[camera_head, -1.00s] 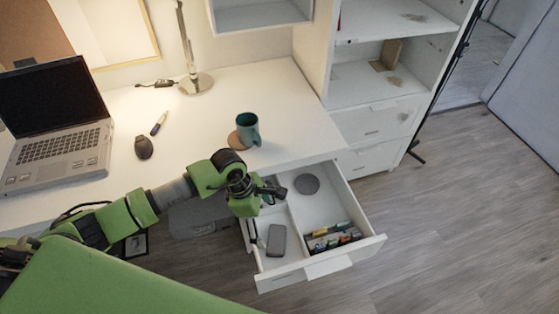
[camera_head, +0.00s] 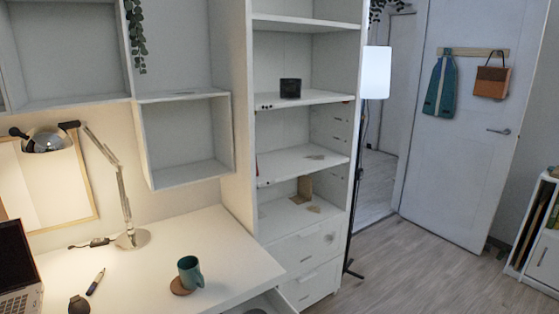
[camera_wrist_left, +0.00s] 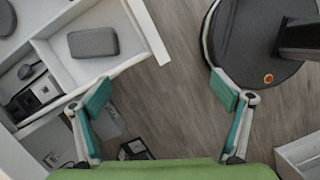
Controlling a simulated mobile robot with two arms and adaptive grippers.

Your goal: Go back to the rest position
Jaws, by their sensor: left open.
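My left gripper (camera_wrist_left: 163,112) shows in the left wrist view. Its two teal-padded fingers are spread wide, with only the wood floor visible between them. It is empty and beside the open white drawer (camera_wrist_left: 125,62), which lies to the upper left. A grey case (camera_wrist_left: 93,42) lies in one compartment of the drawer. Neither of my arms shows in the head view, and my right gripper is not in either view.
On the desk (camera_head: 215,235) are a teal mug (camera_head: 190,270) on a coaster, a lamp (camera_head: 131,238), a pen (camera_head: 96,281) and part of a laptop (camera_head: 17,270). A white shelf unit (camera_head: 304,160) and a door (camera_head: 465,130) stand beyond. Floor (camera_head: 420,270) is clear at right.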

